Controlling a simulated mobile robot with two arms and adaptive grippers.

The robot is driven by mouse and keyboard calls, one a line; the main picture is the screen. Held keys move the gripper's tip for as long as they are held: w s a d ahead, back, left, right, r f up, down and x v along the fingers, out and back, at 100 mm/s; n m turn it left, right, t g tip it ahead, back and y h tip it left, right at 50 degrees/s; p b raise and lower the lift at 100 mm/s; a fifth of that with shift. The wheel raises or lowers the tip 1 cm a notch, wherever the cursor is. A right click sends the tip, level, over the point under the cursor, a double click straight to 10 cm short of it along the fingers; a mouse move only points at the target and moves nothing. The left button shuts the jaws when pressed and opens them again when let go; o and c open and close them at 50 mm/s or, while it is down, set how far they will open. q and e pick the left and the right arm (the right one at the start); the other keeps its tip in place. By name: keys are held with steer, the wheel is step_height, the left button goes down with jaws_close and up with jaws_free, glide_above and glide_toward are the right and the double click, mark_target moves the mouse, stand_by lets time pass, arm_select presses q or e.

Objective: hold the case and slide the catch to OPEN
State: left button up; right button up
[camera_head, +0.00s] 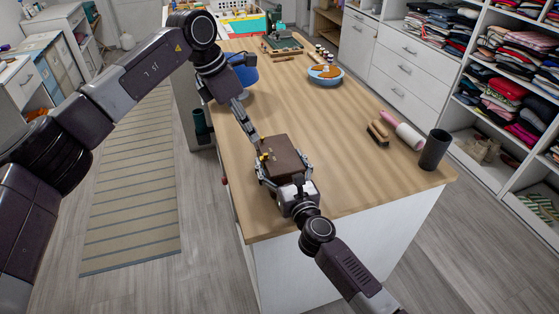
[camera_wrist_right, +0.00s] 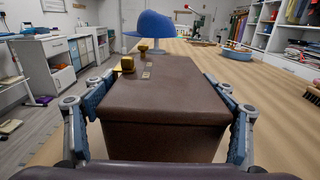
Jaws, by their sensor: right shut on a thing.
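The case (camera_head: 284,155) is a brown box near the front end of the wooden table; its lid shows large in the right wrist view (camera_wrist_right: 165,92). My right gripper (camera_head: 286,172) is shut on it, one finger on each side. Two small brass knobs stand at its left edge, a nearer one (camera_wrist_right: 127,64) and a farther one (camera_wrist_right: 142,46), with small pale labels beside them. Which is the catch I cannot tell. My left gripper (camera_head: 254,138) points down close to the case's far-left corner. Its fingers look narrow and I cannot tell their opening or any contact.
A brush (camera_head: 378,132), a rolling pin (camera_head: 402,130) and a dark cup (camera_head: 434,150) are on the table's right. Farther back are a blue bowl (camera_head: 325,76) and a blue hat-like thing (camera_wrist_right: 155,22). Bare tabletop lies right of the case.

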arm_select(q)
steer(key=shift+s+d, duration=0.1)
steer(key=shift+d, duration=0.05)
steer(key=c, duration=0.5)
steer(key=shift+s+d+n, duration=0.2)
steer(key=shift+n, duration=0.2)
jaws_close()
steer(key=s+d+n+t+y, duration=0.2)
steer(key=s+d+n+y, duration=0.2)
steer(key=n, duration=1.1)
steer(key=s+d, duration=0.2)
steer(key=s, duration=0.1)
steer(key=shift+s+d+r+y, duration=0.2)
steer(key=shift+r+y, duration=0.05)
steer(key=shift+y, duration=0.15)
